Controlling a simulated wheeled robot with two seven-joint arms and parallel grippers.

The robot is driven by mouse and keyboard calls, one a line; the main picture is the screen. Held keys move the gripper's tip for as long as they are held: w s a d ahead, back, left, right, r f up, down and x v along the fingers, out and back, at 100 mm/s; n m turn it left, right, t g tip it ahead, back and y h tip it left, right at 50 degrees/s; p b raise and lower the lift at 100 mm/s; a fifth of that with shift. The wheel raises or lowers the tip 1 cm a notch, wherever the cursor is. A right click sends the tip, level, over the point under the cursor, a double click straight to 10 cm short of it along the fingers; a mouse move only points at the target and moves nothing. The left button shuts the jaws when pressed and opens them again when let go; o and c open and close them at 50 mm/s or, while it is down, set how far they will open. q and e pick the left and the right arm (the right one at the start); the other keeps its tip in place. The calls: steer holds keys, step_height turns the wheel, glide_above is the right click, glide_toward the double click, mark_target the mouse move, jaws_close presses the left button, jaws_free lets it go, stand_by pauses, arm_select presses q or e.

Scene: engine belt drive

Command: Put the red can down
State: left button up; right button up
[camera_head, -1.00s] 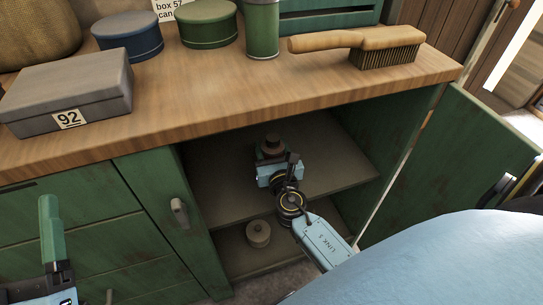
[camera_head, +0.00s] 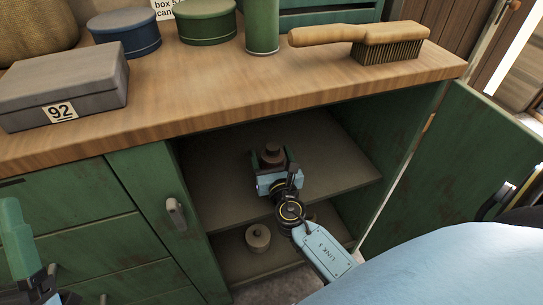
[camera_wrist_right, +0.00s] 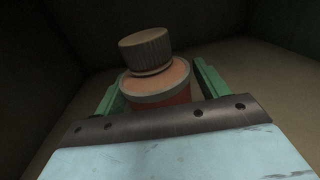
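The red can (camera_wrist_right: 165,90), with a ribbed dark cap on top, stands upright between the two green fingers of my right gripper (camera_wrist_right: 160,85) in the wrist view. In the head view the can (camera_head: 272,156) shows as a dark shape on the upper shelf (camera_head: 215,200) inside the cabinet. The right gripper's fingers (camera_head: 271,163) stand either side of it and look open, with narrow gaps. The can's base is hidden behind the gripper body. My left gripper (camera_head: 18,245) is at the lower left, outside the cabinet; its fingertips' opening is unclear.
A small round capped object (camera_head: 258,238) sits on the lower shelf. The open green door (camera_head: 455,165) bounds the right side, and the wooden counter (camera_head: 230,95) overhangs the shelf. A grey box (camera_head: 65,85), tins and a brush (camera_head: 370,40) are on the counter. Shelf space right of the can is free.

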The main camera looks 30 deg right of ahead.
steer(key=shift+r, duration=0.15)
steer(key=shift+s, duration=0.15)
arm_select(q)
steer(key=w+g+p, duration=0.1)
steer(key=f+g, duration=0.1)
steer(key=shift+w+d+f+g+y+p, duration=0.2)
steer(key=shift+w+d+g+y+p, duration=0.1)
steer(key=shift+w+p, duration=0.1)
arm_select(e)
steer(key=v, duration=1.1)
steer(key=shift+s+a, duration=0.15)
steer(key=shift+s, duration=0.2)
steer(key=shift+r, duration=0.1)
